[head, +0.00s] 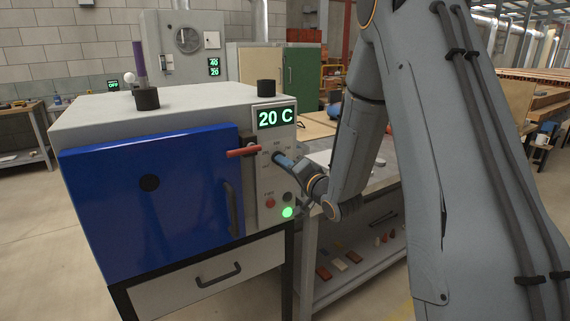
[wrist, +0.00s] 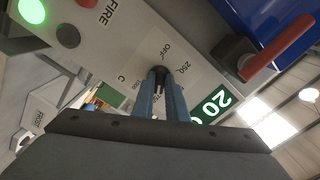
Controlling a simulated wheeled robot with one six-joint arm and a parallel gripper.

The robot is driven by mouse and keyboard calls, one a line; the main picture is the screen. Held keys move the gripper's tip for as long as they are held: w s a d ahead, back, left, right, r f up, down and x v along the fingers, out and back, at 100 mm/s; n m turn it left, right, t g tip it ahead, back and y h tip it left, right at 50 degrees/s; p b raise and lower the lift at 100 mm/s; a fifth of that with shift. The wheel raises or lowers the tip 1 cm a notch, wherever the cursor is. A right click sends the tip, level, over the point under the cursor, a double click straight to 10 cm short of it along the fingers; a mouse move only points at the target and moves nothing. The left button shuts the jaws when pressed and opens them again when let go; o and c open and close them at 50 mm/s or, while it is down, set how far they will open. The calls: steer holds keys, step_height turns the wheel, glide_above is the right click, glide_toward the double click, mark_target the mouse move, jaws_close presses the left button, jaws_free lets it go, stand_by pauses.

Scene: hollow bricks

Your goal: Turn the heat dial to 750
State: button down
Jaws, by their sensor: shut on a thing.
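The heat dial (wrist: 159,73) is a small dark knob on the kiln's pale control panel, seen in the wrist view. OFF, 250 and a partly covered larger number are printed around it; the fingers hide part of the scale. My gripper (wrist: 160,84) is shut on the dial, one blue-grey finger on each side. In the head view my gripper (head: 281,159) reaches the panel from the right and covers most of the dial. Which mark the dial points to I cannot tell. The green display (head: 275,117) above reads 20 C.
A red-handled lever (head: 243,152) sits left of the dial at the blue door's (head: 150,200) edge. Below the dial are a red button (head: 270,202), a dark button (head: 287,197) and a lit green lamp (head: 288,212). A bench (head: 355,262) with shelf stands right of the kiln.

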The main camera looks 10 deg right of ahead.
steer(key=shift+f, duration=0.1)
stand_by(0.4)
steer(key=c, duration=1.8)
jaws_free()
steer(key=shift+o, duration=0.2)
steer(key=b+v, duration=0.2)
steer(key=v, duration=0.5)
steer(key=shift+s, duration=0.4)
steer(key=s+d+f+n+g+h, duration=0.2)
steer(key=s+f+n+g+h, duration=0.25)
steer(key=s+f+g, duration=0.45)
steer(key=s+a+f+n+g, duration=0.2)
steer(key=s+g, duration=0.1)
steer(key=s, duration=0.6)
steer(key=s+a+f+n+g+h, duration=0.1)
steer(key=s+g, duration=0.3)
steer(key=s, duration=0.5)
steer(key=shift+s+a+f+n, duration=0.2)
steer(key=shift+a+f+n, duration=0.15)
steer(key=shift+a, duration=0.25)
